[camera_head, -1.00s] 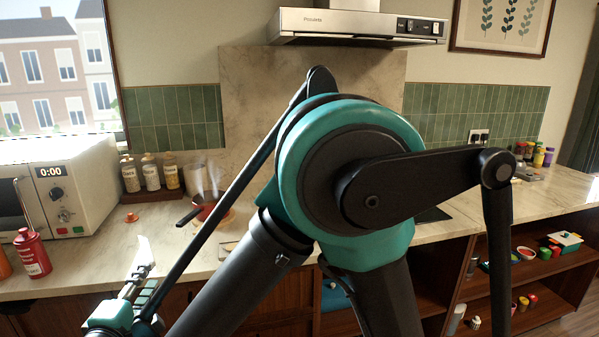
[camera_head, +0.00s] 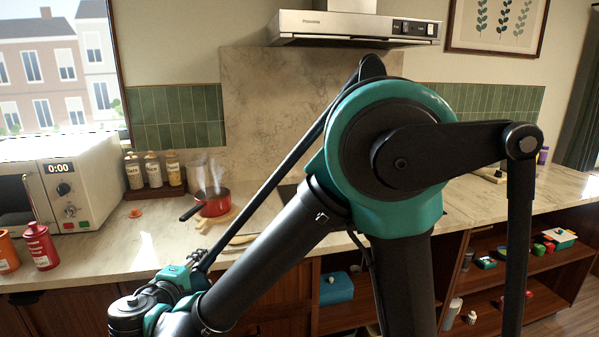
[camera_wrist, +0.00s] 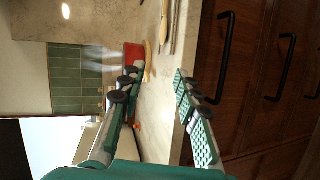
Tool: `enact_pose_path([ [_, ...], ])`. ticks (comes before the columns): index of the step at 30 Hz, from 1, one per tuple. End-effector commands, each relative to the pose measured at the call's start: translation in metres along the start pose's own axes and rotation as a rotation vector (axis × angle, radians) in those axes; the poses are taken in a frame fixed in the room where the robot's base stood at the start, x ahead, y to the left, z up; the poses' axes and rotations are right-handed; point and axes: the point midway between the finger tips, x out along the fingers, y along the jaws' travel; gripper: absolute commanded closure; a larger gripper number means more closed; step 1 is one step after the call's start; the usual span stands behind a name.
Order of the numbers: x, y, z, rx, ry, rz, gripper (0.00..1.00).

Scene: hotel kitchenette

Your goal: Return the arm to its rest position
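My gripper (camera_wrist: 156,78) is open in the wrist view, with its two teal-padded fingers spread and nothing between them. In the head view, my arm (camera_head: 395,150) is bent, with its large teal joint in the middle and its wrist end low at the lower left. The fingers there are small and mostly hidden by the wrist. The wrist end is in front of the counter's front edge, apart from the things on it.
A steaming red saucepan (camera_head: 213,205) stands on a board on the counter (camera_head: 110,246). A microwave (camera_head: 90,180), red canister (camera_head: 41,247) and spice jars (camera_head: 153,170) are at left. A range hood (camera_head: 345,27) hangs above. Open shelves (camera_head: 480,302) are lower right.

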Motion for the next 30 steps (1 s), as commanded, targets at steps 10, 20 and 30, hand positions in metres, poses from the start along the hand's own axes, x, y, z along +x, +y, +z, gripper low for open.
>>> enact_pose_path([
  [10,0.102,-0.016,0.134,0.148,-0.231,-0.271,0.68],
  [20,0.136,-0.052,0.265,0.407,-0.422,-0.514,0.68],
  [30,0.121,-0.094,0.365,0.772,-0.566,-0.691,0.68],
])
